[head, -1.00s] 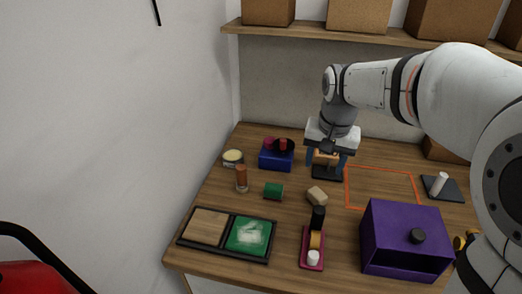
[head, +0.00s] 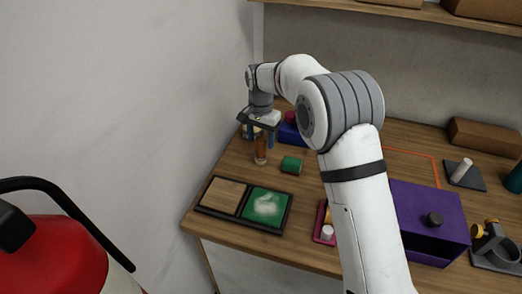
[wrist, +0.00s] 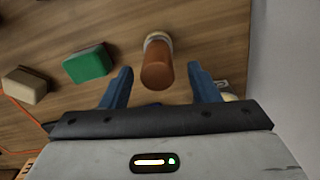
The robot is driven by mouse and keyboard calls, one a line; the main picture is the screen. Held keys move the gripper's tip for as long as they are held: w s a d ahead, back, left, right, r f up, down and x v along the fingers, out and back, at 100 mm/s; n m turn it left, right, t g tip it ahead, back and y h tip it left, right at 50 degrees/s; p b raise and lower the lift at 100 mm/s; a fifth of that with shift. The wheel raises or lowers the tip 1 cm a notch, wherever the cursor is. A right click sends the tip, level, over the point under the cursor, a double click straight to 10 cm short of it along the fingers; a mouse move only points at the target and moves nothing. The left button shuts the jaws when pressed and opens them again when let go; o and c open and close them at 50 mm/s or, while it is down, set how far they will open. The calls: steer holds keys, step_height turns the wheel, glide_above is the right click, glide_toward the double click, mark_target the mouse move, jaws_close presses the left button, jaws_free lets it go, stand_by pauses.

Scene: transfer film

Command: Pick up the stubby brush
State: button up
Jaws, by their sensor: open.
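The stubby brush appears to be the upright brown cylinder (head: 261,151) near the left side of the table. In the wrist view this brown piece (wrist: 157,68) has a pale ring at its far end. My gripper (head: 259,136) is above it, pointing down. In the wrist view my gripper (wrist: 160,80) is open, with one blue finger on each side of the brown top and a gap on both sides. Nothing is held. How far down the fingers reach along it is hard to tell.
A green block (head: 291,165) lies just right of the brush; a tan block (wrist: 25,85) is farther off. A two-panel tray (head: 240,219) lies in front. A blue box (head: 291,133) stands behind, partly hidden by my arm. A purple box (head: 432,215) stands right. The wall is close on the left.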

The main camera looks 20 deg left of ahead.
mark_target(261, 149)
steer(key=f, duration=0.2)
steer(key=f+p, duration=0.1)
steer(key=f, duration=0.2)
steer(key=shift+s, duration=0.2)
steer(key=shift+c, duration=0.4)
steer(key=shift+r, duration=0.1)
steer(key=c, duration=1)
steer(key=shift+o, duration=0.2)
